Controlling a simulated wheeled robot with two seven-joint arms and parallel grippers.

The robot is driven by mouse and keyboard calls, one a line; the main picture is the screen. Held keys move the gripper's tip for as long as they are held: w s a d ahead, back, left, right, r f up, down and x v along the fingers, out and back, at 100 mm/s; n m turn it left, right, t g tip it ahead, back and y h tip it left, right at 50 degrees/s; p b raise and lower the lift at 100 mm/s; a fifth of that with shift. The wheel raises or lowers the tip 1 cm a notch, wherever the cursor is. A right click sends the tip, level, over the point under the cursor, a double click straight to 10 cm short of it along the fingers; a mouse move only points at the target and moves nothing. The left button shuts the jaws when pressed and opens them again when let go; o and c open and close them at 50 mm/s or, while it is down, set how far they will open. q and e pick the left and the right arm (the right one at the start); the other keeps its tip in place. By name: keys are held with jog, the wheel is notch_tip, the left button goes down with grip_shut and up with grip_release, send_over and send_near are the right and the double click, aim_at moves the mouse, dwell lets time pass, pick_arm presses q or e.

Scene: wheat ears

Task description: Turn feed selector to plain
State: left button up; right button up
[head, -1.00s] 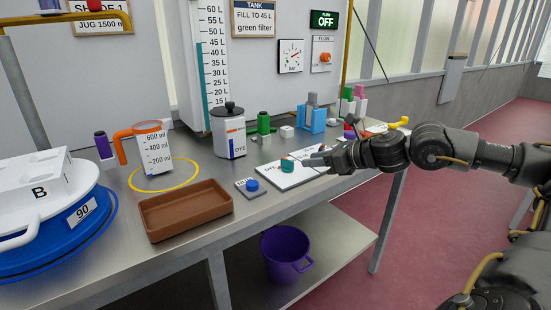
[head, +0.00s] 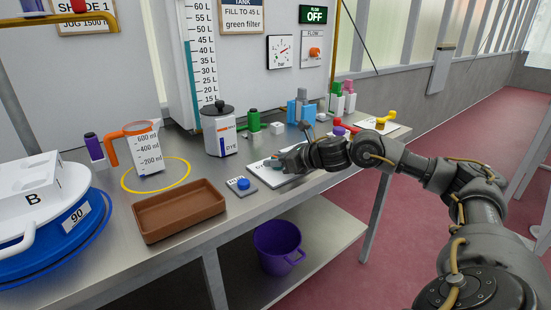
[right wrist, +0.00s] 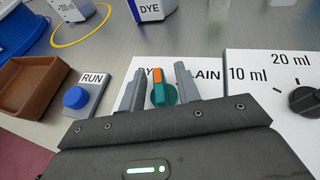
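The feed selector is a teal knob (right wrist: 164,95) with an orange pointer stripe, on a white plate (head: 285,179). In the right wrist view the stripe points up the picture, between the partly hidden DYE label on the left and the PLAIN label (right wrist: 207,75) on the right. My right gripper (right wrist: 160,69) is open, with one finger on each side of the knob and a visible gap at both sides. In the head view my right gripper (head: 281,160) covers most of the knob. My left gripper is not in view.
A blue RUN button (right wrist: 76,97) and a brown tray (head: 180,211) lie left of the knob. A dark dial (right wrist: 305,100) with 10 ml and 20 ml marks is to the right. A DYE canister (head: 219,134) and a jug (head: 147,150) stand behind.

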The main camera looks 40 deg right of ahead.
jog(key=shift+w, duration=0.15)
grip_shut()
